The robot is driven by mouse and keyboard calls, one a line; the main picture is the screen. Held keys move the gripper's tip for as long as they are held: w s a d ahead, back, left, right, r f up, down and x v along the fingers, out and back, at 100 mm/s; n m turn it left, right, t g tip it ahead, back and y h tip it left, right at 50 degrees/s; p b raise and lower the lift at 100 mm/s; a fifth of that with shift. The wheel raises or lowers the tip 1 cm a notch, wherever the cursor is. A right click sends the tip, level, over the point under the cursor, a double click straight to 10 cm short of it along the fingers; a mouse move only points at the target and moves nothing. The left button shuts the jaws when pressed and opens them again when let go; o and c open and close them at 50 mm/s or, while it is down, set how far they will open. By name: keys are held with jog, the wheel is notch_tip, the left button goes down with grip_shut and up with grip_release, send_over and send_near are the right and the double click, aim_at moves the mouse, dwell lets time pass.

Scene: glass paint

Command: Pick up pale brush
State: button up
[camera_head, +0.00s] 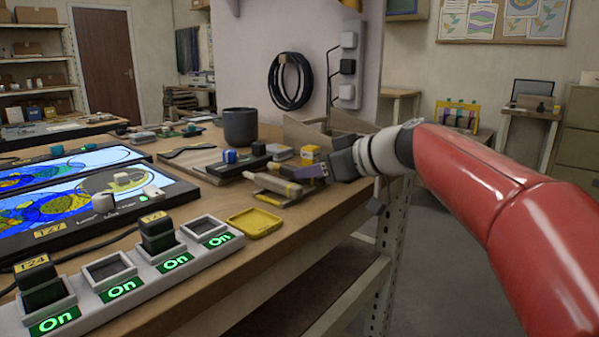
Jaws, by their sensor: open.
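A pale tan, brush-like object (274,184) lies near the right edge of the wooden workbench (285,225). I take it for the pale brush, but it is small and its bristles are not clear. My gripper (326,168), at the end of my red arm, is just right of it at the bench edge. The gripper is open, though its fingers are small and partly hidden. A small purplish piece (309,172) shows between the gripper and the pale object; I cannot tell what it is or whether anything touches.
Small bottles and blocks, one blue-topped (230,157) and one yellow (310,153), crowd behind the brush. A dark mug (240,127) stands farther back. A yellow tray (254,223) and a lit "On" charging strip (150,270) are nearer. Free floor lies right of the bench.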

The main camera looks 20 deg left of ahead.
jog(key=x, duration=0.3)
jog(key=shift+d, duration=0.1)
grip_shut()
